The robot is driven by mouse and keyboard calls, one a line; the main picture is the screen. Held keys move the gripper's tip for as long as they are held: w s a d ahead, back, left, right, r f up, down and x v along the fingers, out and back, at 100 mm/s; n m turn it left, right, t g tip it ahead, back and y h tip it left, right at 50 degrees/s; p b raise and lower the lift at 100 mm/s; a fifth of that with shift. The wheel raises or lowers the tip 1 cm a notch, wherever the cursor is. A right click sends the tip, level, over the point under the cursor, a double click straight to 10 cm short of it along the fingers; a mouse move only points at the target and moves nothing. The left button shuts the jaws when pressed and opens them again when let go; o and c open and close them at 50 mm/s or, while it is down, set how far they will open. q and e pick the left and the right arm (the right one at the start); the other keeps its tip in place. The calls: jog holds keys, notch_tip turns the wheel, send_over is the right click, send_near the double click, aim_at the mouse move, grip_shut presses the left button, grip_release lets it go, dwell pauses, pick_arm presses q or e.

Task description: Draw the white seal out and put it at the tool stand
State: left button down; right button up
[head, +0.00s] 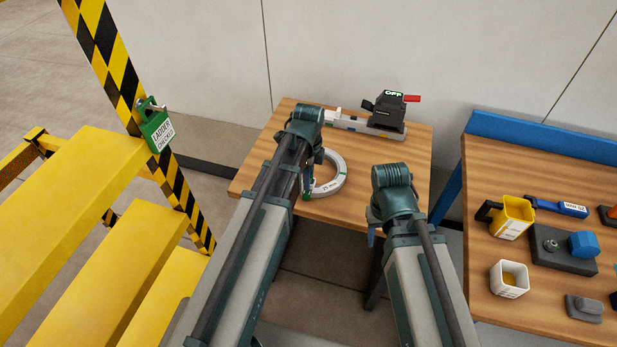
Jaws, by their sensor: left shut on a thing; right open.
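A pale ring-shaped coil (333,184) with green marks and a "25 mm" label is at the small wooden table's front part. My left gripper (308,188) is at the coil's left side and is shut on it, as far as I can see; the arm partly hides the contact. A dark tool with a red handle (385,112) and an "OPR" sign stands on a grey base at the table's back. A small white piece (333,115) is at the base's left end; I cannot tell if it is the seal. My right gripper (372,237) is open, mostly hidden behind its wrist, near the table's front edge.
Yellow steps (60,215) with a striped rail and a green tag (157,132) stand at left. A second wooden bench (480,180) at right holds a yellow cup (511,217), a white cup (509,279), a blue-handled tool (560,207) and a dark block. The small table's right side is clear.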

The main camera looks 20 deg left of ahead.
pick_arm(q)
jog(key=shift+r+p, duration=4.35)
jog(key=shift+r, duration=0.15)
pick_arm(e)
notch_tip(320, 180, up, 9)
pick_arm(q)
jog(key=shift+f, duration=0.1)
pick_arm(e)
jog(key=shift+f, duration=0.15)
